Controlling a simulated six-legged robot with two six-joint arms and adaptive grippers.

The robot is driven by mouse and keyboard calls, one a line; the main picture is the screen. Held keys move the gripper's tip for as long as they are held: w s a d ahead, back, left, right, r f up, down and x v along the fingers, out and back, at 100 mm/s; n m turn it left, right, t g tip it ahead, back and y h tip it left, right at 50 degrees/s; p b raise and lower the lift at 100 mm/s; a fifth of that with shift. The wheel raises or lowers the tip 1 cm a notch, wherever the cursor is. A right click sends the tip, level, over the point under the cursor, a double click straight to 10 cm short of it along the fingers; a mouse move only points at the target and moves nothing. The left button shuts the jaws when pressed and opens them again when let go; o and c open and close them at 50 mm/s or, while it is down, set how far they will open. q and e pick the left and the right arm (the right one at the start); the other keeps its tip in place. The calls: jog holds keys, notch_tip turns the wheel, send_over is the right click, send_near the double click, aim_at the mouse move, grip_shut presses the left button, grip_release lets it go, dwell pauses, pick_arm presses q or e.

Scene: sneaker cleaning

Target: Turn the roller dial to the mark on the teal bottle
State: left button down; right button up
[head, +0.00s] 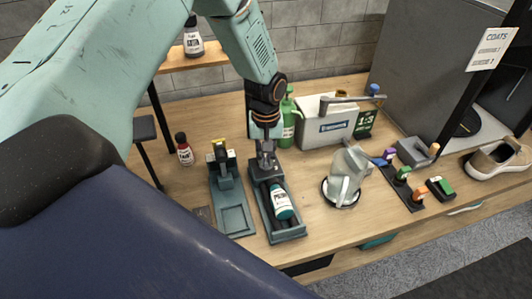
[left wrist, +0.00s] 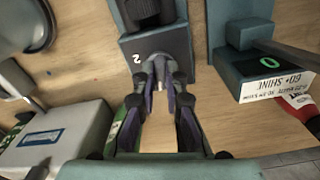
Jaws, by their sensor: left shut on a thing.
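The teal bottle (head: 281,203), dark with a teal and white label, lies on its side in a long teal roller tray (head: 290,236). My left gripper (head: 265,153) points down at the far end of this tray. In the left wrist view, my left gripper (left wrist: 160,90) is shut on the small grey roller dial (left wrist: 159,60) at the face of a dark block. A white "2" shows on the block beside the dial. The fingers partly cover the dial, so its exact angle and any mark are hidden. My right gripper is not in view.
A second teal tray (head: 233,221) lies to the left, with a small dark bottle (head: 184,149) beside it. A green bottle (head: 287,118) and a grey bin (head: 323,128) stand behind. A clear pitcher (head: 346,178) and a sneaker (head: 497,158) are to the right.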

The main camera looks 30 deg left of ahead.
pick_arm(q)
jog(key=m+p, duration=0.1)
jog(key=m, duration=0.3)
jog(key=shift+m, duration=0.3)
jog(key=shift+s+a+m, duration=0.1)
jog(key=shift+m, duration=2.2)
jog(key=c, duration=1.4)
grip_release()
jog(key=shift+s, duration=0.1)
